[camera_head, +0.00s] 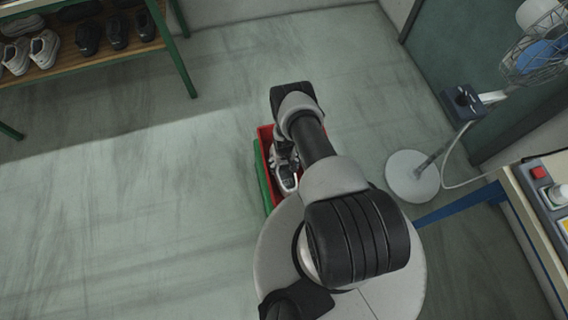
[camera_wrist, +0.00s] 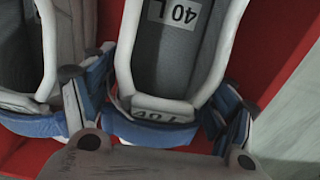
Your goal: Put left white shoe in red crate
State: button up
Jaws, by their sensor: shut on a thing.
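The red crate (camera_head: 265,134) stands on the floor beyond my base, partly hidden by my arm; its red inside also shows in the wrist view (camera_wrist: 268,62). A white shoe (camera_wrist: 124,45) with a grey insole marked "40 L" and a blue heel is between the fingers of my gripper (camera_wrist: 158,112), which is shut on its heel. The shoe is over or inside the crate; I cannot tell whether it touches the bottom. A second white shoe with a blue heel (camera_wrist: 48,50) lies beside it on the left. In the head view, a white shoe (camera_head: 286,183) shows at the crate.
A green crate (camera_head: 262,182) shows under or beside the red one. A shoe rack (camera_head: 100,52) with several shoes stands at the upper left. A fan's round base (camera_head: 411,178) and a control table (camera_head: 535,215) are at the right. The left floor is clear.

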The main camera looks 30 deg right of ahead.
jog(key=o, duration=1.4)
jog(key=shift+c, duration=0.2)
notch_tip(320, 180, up, 12)
